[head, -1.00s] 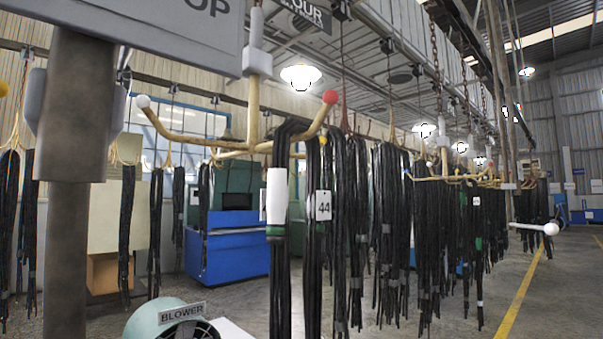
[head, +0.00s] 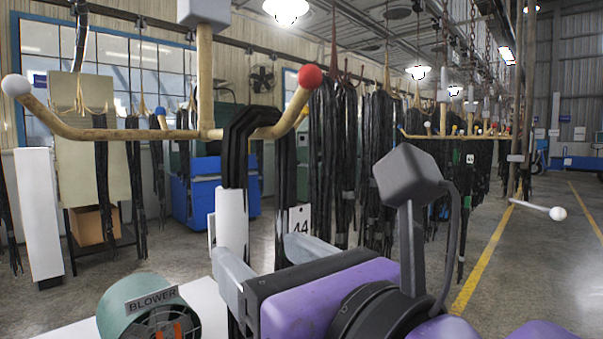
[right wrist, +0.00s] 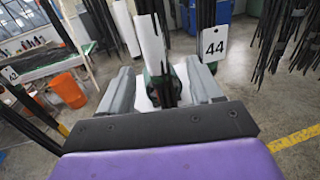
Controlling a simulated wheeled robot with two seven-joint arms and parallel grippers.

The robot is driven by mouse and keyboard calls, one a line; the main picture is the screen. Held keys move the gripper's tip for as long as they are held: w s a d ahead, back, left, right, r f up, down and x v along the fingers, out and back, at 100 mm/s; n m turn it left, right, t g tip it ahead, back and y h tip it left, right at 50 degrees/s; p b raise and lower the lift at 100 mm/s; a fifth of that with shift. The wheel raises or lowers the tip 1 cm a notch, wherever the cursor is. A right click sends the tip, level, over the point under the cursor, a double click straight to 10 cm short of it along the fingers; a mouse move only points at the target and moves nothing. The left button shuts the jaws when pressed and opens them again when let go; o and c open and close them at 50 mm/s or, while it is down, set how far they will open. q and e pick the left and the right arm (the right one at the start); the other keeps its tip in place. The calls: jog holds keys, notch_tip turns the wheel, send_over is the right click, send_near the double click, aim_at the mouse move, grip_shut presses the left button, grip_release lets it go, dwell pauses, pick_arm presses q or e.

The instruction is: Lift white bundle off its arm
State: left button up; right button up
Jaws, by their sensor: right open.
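The white bundle is a loop of black hoses with a white sleeve (head: 231,218). It hangs over the red-tipped side of a tan hanger arm (head: 268,131). Its white sleeve also shows in the right wrist view (right wrist: 153,46). My right gripper (head: 257,250) is open at the bundle's lower part, below the hanger arm. In the right wrist view its two fingers (right wrist: 160,80) stand on either side of the hanging hoses, with gaps visible. The bundle's lower end is partly hidden by the gripper. My left gripper is not in view.
A white tag marked 44 (head: 300,219) hangs just right of the bundle. A blower (head: 150,310) stands at lower left. More black hose bundles (head: 335,150) hang behind to the right. An orange bucket (right wrist: 68,90) shows in the right wrist view. Open floor lies at far right.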

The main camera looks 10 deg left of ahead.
aim_at(240, 240)
jog(key=p+x, duration=0.1)
jog(key=x, duration=0.2)
jog(key=p+x, duration=0.1)
jog(key=x, duration=0.2)
jog(key=shift+a+r+p, duration=0.1)
jog(key=shift+a+p, duration=0.2)
jog(key=shift+a, duration=0.2)
jog(key=shift+w+a, duration=0.35)
jog(key=shift+s+d, duration=0.1)
jog(key=shift+d, duration=0.1)
grip_shut()
